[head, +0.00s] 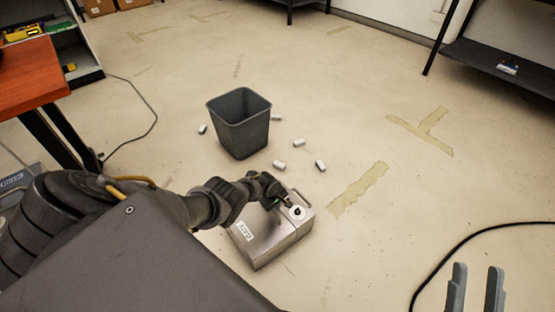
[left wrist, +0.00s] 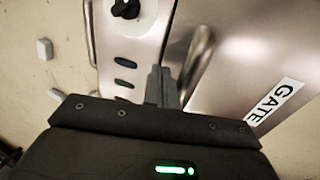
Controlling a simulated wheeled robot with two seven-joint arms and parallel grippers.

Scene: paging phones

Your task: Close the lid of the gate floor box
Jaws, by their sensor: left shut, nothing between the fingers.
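The gate floor box (head: 262,250) is a metal box on the floor, just below the middle of the head view. Its top has a plate with a white "GATE" label (left wrist: 275,102) and a panel strip with a black knob (left wrist: 125,8) and small buttons. The lid lies low in the head view; I cannot tell whether it is fully shut. My left gripper (left wrist: 162,88) is shut and empty over the box top, beside a metal bar handle (left wrist: 202,62); contact is unclear. My right gripper (head: 475,290) is open and empty at the lower right, away from the box.
A dark grey bin (head: 240,125) stands behind the box, with several small white pieces (head: 299,142) scattered around it. A red-topped table (head: 35,75) is at the left. A black cable (head: 470,242) lies at the right. The floor between is mostly clear.

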